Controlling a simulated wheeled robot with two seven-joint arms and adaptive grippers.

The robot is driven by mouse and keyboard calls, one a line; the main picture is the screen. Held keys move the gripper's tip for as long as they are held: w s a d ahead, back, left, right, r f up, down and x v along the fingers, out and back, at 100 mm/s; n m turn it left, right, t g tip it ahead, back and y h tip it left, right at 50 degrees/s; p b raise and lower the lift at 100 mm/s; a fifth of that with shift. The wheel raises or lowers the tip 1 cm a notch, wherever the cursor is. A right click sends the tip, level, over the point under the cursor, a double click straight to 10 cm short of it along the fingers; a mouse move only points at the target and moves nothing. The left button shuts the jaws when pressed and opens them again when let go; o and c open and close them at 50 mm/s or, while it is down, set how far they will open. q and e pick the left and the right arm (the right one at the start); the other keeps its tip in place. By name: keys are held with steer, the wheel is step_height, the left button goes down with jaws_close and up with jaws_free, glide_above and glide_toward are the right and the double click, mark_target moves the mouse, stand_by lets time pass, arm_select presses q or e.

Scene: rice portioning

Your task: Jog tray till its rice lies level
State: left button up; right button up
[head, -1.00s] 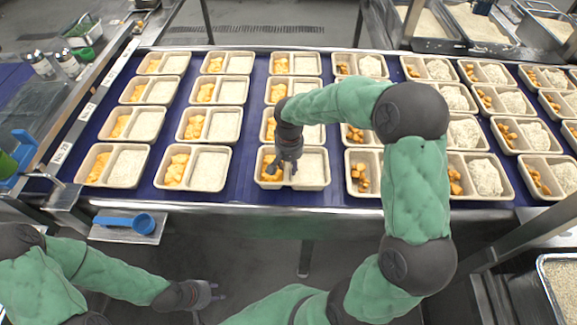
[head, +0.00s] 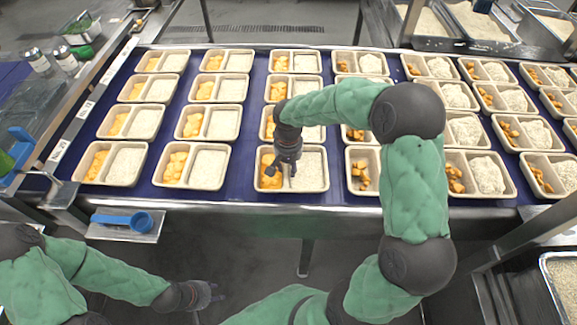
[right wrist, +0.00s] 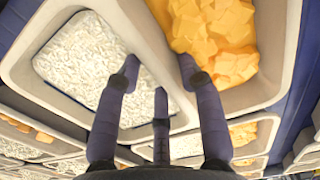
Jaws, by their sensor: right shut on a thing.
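The front tray (head: 326,172) in the third column from the left is beige with two compartments. Its left compartment holds orange chunks (right wrist: 215,35); its right one holds white rice (head: 311,168). In the right wrist view the rice (right wrist: 85,62) is spread wall to wall and looks fairly even; fingers hide part of it. My right gripper (head: 282,178) is shut on the tray's divider (right wrist: 150,50), with fingers on both sides of it. My left gripper (head: 214,292) is empty and looks open, low in front of the belt.
Rows of similar trays stand close on the blue belt (head: 240,196); those to the right hold heaped rice (head: 487,175). A blue scoop (head: 125,220) lies on a small shelf at front left. Rice bins (head: 425,22) stand at back right.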

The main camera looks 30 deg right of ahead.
steer(key=o, duration=1.2)
steer(key=shift+s+a+f, duration=0.1)
steer(key=shift+f, duration=0.25)
steer(key=shift+r, duration=0.1)
steer(key=shift+r, duration=0.1)
steer(key=shift+r, duration=0.3)
step_height(320, 180, up, 11)
steer(key=shift+r, duration=0.15)
